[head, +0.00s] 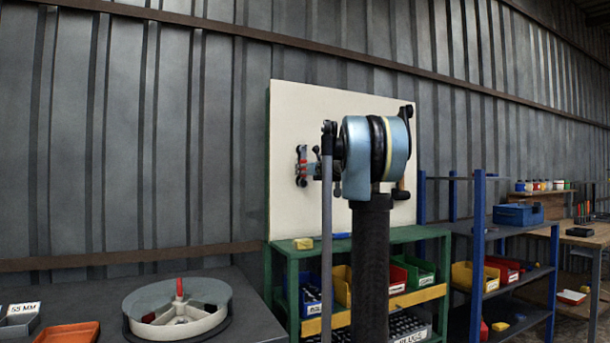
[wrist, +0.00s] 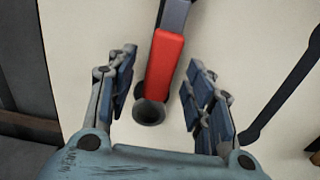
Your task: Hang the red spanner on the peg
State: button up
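The red spanner (wrist: 165,65) is in front of the white board in the wrist view, its grey shank running up out of the picture. At its lower end is a round grey end (wrist: 149,112), seen nearly head-on, which looks like the peg; a dark rim shows beside it. I cannot tell for sure whether the spanner's loop is around it. My gripper (wrist: 165,100) is open, with its blue-padded fingers apart on both sides of the red handle and gaps visible. In the head view only a small red part (head: 303,162) shows at the gripper, left of my arm.
A dark tool (wrist: 285,92) hangs on the white board (head: 300,110) to the right. Below is a green shelf (head: 292,262) with bins. A round wheel-like part (head: 178,305) lies on the dark bench at left. A blue rack (head: 480,230) stands right.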

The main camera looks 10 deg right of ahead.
jog(key=v, duration=1.2)
jog(key=s+a+f+n+g+y, duration=0.1)
jog(key=s+a+f+n+g, duration=0.4)
jog(key=s+f+n, duration=0.6)
jog(key=s+a+f+n+g+y, duration=0.1)
jog(key=s+a+f+n+g, duration=0.2)
jog(key=s+a+f+n, duration=0.65)
jog(key=s+d+f+n+g+h, duration=0.2)
jog(key=s+d+f+n, duration=0.2)
jog(key=s+f, duration=0.5)
jog(key=s+d+f+n+g+h, duration=0.2)
jog(key=s+d+f+n+h, duration=0.1)
jog(key=s+f, duration=0.6)
jog(key=s+d+f+n+g+h, duration=0.2)
jog(key=s+f, duration=0.7)
jog(key=f, duration=0.5)
jog(key=d+n+g, duration=0.1)
jog(key=d+n, duration=0.1)
jog(key=n, duration=0.1)
jog(key=shift+s+d+f+h, duration=0.25)
jog(key=shift+s+d+h, duration=0.05)
jog(key=shift+s, duration=0.05)
